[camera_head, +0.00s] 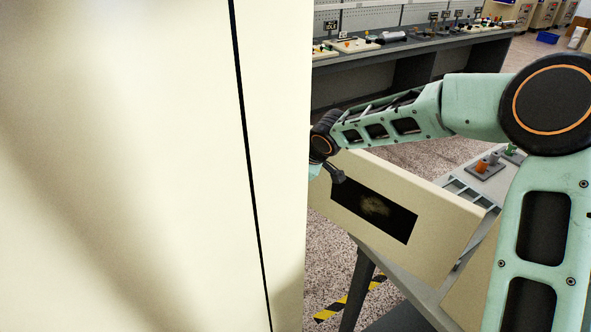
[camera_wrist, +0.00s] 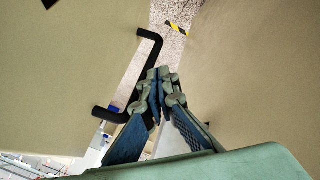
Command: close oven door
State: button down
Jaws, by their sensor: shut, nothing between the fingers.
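The oven door (camera_head: 440,215) is a cream panel with a dark window (camera_head: 372,207), standing open at an angle in the head view. In the wrist view a tan panel that looks like this door (camera_wrist: 60,70) fills the left side. A black bar handle (camera_wrist: 128,72) sticks out along its right edge. My gripper (camera_wrist: 160,72) is shut and empty, its fingertips just right of the handle; whether they touch it I cannot tell. In the head view the gripper is mostly hidden behind a large cream panel.
The large cream panel (camera_head: 120,150) fills the left half of the head view, close by. Another tan surface (camera_wrist: 255,65) fills the right of the wrist view, leaving a narrow gap. A grey workbench (camera_head: 420,45) stands behind; a yellow-black floor stripe (camera_head: 330,313) lies below.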

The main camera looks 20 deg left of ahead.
jog(key=x, duration=0.2)
jog(key=shift+w+a+f, duration=0.15)
jog(key=shift+w+f, duration=0.05)
jog(key=shift+f, duration=0.05)
dwell(0.3)
